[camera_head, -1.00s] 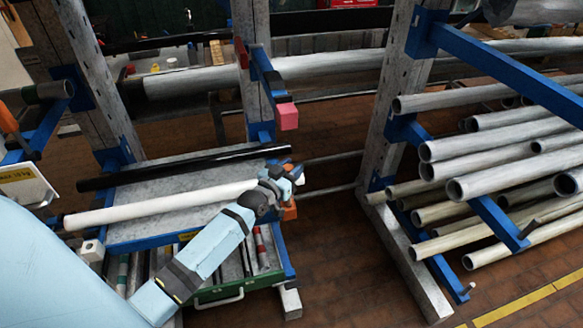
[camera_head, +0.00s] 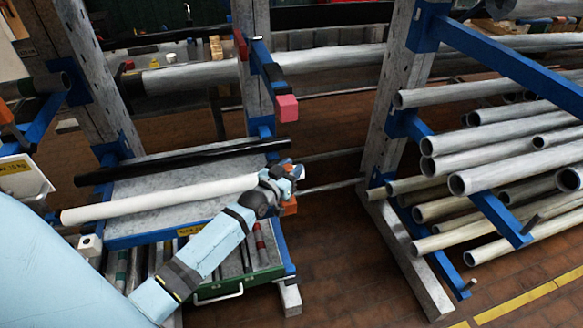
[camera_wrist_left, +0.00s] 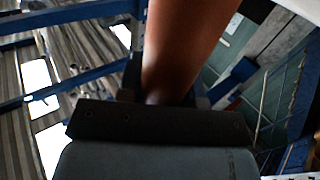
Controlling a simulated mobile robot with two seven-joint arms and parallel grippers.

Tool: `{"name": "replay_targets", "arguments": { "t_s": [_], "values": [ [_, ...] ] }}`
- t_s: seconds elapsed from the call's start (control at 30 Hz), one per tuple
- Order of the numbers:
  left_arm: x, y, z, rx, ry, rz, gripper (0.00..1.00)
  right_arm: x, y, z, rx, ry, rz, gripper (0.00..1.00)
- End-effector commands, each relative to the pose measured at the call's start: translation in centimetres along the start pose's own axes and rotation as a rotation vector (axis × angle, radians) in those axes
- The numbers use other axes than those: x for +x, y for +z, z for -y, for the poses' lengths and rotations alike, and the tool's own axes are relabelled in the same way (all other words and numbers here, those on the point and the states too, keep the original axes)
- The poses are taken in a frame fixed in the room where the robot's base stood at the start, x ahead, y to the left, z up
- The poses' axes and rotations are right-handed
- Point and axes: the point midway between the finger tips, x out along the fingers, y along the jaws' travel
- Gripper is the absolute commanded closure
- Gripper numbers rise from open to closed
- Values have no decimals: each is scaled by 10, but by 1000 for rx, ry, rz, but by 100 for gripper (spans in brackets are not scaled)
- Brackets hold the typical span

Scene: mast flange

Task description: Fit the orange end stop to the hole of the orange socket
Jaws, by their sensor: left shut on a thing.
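My left gripper (camera_head: 284,178) is at the right end of the blue-edged shelf in the head view, close to the end of the white pipe. It is shut on an orange-brown bar-like thing (camera_wrist_left: 185,45), which looks like the orange end stop and fills the middle of the left wrist view. In the head view an orange patch (camera_head: 290,208) shows just below the gripper. I cannot tell whether it is part of the end stop or the orange socket. No hole of the socket can be made out. My right gripper is not in view.
A white pipe (camera_head: 160,199) and a black pipe (camera_head: 180,162) lie on the shelf. A blue arm with a pink-red end cap (camera_head: 287,107) juts out above. Grey pipes (camera_head: 500,165) fill a rack at right. Open brick floor (camera_head: 340,250) lies between the racks.

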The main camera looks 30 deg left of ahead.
Motion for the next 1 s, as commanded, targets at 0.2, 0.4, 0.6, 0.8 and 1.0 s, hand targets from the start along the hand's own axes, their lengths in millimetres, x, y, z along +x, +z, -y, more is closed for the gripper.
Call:
{"name": "replay_targets", "arguments": {
  "t_s": [0.2,0.4,0.6,0.8,1.0],
  "values": [
    [0,6,0,0,0,-1,94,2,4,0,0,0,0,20],
    [0,11,0,1,0,-1,94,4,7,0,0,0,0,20],
    [0,16,0,1,0,-1,94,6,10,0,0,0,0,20],
    [0,21,0,1,0,-1,94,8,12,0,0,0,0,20],
    [0,23,0,1,0,-1,55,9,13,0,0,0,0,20]
  ]
}}
